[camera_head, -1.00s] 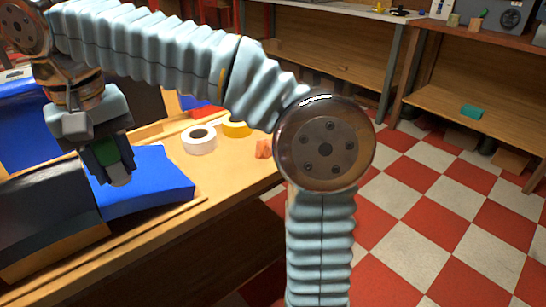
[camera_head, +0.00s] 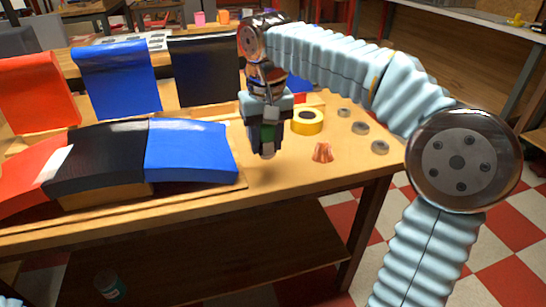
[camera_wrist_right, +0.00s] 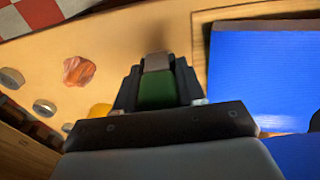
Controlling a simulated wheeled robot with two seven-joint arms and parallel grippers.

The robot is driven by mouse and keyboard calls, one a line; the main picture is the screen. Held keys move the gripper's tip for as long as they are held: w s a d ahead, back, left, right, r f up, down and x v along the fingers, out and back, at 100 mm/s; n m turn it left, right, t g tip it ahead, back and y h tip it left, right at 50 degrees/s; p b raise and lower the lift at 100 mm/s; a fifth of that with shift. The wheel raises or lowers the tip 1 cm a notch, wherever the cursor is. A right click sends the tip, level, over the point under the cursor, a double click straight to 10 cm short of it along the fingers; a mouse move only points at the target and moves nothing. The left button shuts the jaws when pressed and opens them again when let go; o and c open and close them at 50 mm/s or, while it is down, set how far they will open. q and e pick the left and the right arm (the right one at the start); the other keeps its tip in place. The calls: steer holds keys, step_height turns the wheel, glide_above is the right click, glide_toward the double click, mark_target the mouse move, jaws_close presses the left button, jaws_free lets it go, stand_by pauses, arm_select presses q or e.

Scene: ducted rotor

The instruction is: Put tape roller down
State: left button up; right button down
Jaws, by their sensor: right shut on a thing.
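My right gripper (camera_head: 266,140) is shut on the tape roller (camera_head: 268,133), a small green piece with a greyish end. It hangs pointing down over the bare wooden table just right of the blue curved panel (camera_head: 190,150). In the right wrist view the green tape roller (camera_wrist_right: 157,90) sits between the dark fingers of the right gripper (camera_wrist_right: 156,84), with its pale end pointing away. Wooden surface shows beyond it, and whether it touches the table I cannot tell. My left gripper is not in view.
On the table (camera_head: 215,205) are a yellow tape roll (camera_head: 307,122), an orange crumpled piece (camera_head: 322,152) and several grey round pieces (camera_head: 379,147) to the right. Black (camera_head: 97,160) and red (camera_head: 30,175) panels lie left. Bare wood lies between the blue panel and the orange piece.

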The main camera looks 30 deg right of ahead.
steer(key=shift+w+d+f, duration=0.2)
steer(key=shift+d+f, duration=0.4)
steer(key=shift+f, duration=0.1)
steer(key=shift+w+d+f, duration=0.1)
steer(key=shift+d+f, duration=0.05)
steer(key=shift+f, duration=0.85)
steer(key=shift+w+d+f, duration=0.1)
steer(key=shift+d+f, duration=0.05)
steer(key=shift+f, duration=0.85)
steer(key=c, duration=0.7)
jaws_free()
steer(key=r, duration=0.4)
steer(key=r+p, duration=0.1)
steer(key=r, duration=0.3)
steer(key=s+r, duration=0.1)
steer(key=r, duration=0.3)
steer(key=shift+a+p, duration=0.1)
steer(key=shift+p, duration=0.3)
